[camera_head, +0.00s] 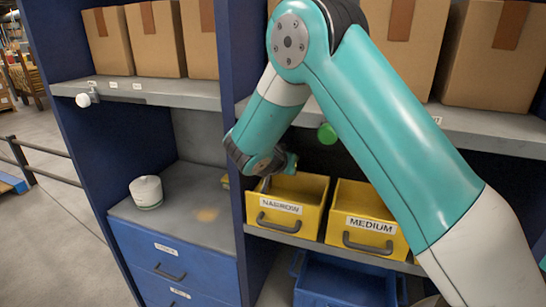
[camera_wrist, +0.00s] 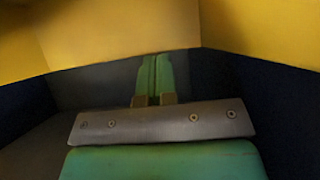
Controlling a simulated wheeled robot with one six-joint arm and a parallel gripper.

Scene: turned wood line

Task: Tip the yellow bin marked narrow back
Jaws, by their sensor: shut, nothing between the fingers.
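The yellow bin marked narrow (camera_head: 285,208) sits on the shelf at lower middle in the head view, its open top and front handle showing. It looks tilted forward much like its neighbour, though I cannot tell exactly. My gripper's wrist end is above the bin's upper left part; the fingertips are hard to make out there. In the wrist view my gripper (camera_wrist: 154,72) is shut and empty, its green fingers together. A yellow surface (camera_wrist: 120,28), likely the bin, fills the top of that view just beyond the fingertips. I cannot tell whether they touch it.
The yellow bin marked medium (camera_head: 366,225) stands close on the right. A blue bin (camera_head: 345,283) is below. A blue upright (camera_head: 225,150) is left of the bins. A white roll (camera_head: 146,192) stands on the left counter. My arm passes in front of the right shelves and boxes.

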